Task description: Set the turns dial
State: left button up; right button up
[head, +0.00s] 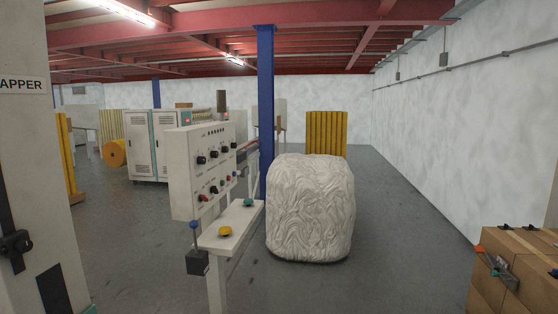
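A pale control panel (182,187) stands left of centre, its face turned toward the right. An upper row of black dials (213,154) and a lower row of red and dark knobs (203,198) are on it. The labels are too small to read, so I cannot tell which one is the turns dial or where it points. A ledge (212,242) below carries a yellow button (225,231) and a green button (248,202). Neither of my grippers shows in the head view.
A blue-knobbed lever (194,224) on a black box is at the ledge's left end. A large white wrapped bale (310,210) stands right of the panel, near a blue column (266,100). Cardboard boxes (515,270) are at lower right. Grey floor (410,240) between is clear.

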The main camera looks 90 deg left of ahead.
aim_at(201, 159)
jog(key=u, duration=3.05)
jog(key=i, duration=1.7)
jog(key=z, duration=0.3)
